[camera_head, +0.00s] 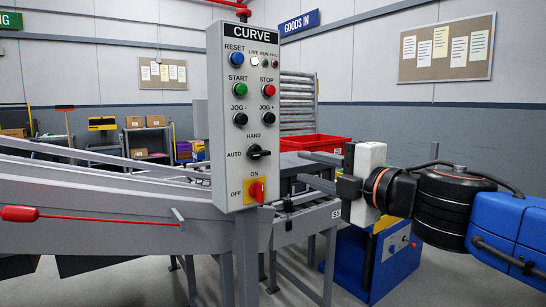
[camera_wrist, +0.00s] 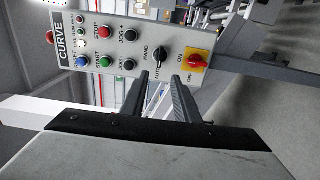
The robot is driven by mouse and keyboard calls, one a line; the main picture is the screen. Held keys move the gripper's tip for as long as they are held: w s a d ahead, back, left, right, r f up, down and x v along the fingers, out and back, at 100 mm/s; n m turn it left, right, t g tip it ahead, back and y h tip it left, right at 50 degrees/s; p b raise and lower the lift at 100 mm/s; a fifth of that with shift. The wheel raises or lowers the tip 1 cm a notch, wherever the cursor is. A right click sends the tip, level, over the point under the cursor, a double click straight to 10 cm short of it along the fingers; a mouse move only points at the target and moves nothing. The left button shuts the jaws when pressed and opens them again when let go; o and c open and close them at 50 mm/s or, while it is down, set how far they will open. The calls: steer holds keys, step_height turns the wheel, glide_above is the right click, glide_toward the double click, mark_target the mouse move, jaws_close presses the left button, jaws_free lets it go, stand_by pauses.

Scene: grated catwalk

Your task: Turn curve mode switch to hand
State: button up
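The curve mode switch (camera_head: 259,153) is a black rotary knob on the grey CURVE control panel (camera_head: 222,178). HAND is printed above it and AUTO to its left. Its handle lies about horizontal, in line with AUTO; I cannot tell for sure which end is the pointer. In the wrist view the panel is turned sideways, with the switch (camera_wrist: 160,54) just beyond my fingertips. My gripper (camera_head: 302,168) is open and empty, to the right of the panel, its two fingers apart and pointing towards it. In the wrist view the gripper (camera_wrist: 159,78) appears not to touch the knob.
A red ON/OFF switch (camera_head: 257,190) on a yellow plate sits just below the mode switch. Black JOG buttons (camera_head: 268,118) are just above. A grey conveyor (camera_head: 120,200) runs behind and left of the panel. A red bin (camera_head: 318,142) stands behind.

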mark_target(262, 155)
steer(key=x, duration=1.7)
jaws_close()
